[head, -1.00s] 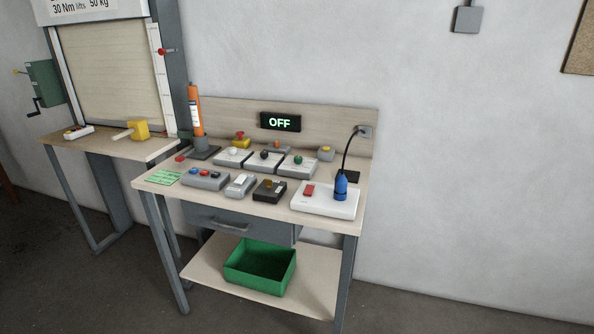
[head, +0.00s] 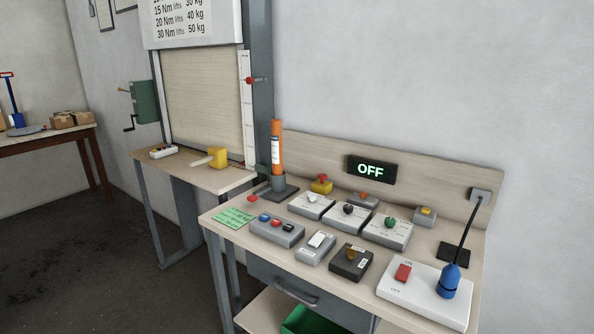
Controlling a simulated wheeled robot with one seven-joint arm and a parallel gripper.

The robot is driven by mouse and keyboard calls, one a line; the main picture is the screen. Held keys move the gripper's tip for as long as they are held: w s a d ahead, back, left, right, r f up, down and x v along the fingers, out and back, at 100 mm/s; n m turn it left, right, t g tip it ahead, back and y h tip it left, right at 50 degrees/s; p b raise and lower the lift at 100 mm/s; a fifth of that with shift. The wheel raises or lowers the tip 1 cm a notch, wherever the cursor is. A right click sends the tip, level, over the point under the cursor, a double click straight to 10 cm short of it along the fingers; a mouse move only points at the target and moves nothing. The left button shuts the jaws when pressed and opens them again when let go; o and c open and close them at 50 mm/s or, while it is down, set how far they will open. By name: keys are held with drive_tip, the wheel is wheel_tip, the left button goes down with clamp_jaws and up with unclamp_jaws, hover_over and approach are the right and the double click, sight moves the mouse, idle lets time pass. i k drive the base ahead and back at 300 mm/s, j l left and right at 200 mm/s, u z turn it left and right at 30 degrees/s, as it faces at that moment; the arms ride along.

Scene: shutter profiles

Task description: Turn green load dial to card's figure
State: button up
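The green load dial (head: 390,222) is a small green knob on a white-topped box, the rightmost of three such boxes on the workbench. The setting it points to is too small to read. A green card (head: 234,217) lies flat at the bench's left front corner; its writing is too small to read with certainty. A wall chart (head: 184,20) at the top left shows lines such as "20 Nm lifts 40 kg" and "30 Nm lifts 50 kg". My gripper is not in view.
A display (head: 371,169) reads OFF. Beside the green dial are boxes with a black knob (head: 349,209) and a white knob (head: 312,198). A white board with a red switch (head: 403,272) and blue plug (head: 452,279) is at right. An orange cylinder (head: 277,150) stands upright at left.

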sight(390, 222)
drive_tip(key=i+j, duration=0.15)
drive_tip(key=j, duration=0.25)
drive_tip(key=i+j, duration=0.15)
drive_tip(key=j, duration=0.25)
drive_tip(key=i+j, duration=0.2)
drive_tip(key=j, duration=0.2)
drive_tip(key=i+j, duration=0.15)
drive_tip(key=j, duration=0.25)
drive_tip(key=i+j, duration=0.15)
drive_tip(key=j, duration=0.2)
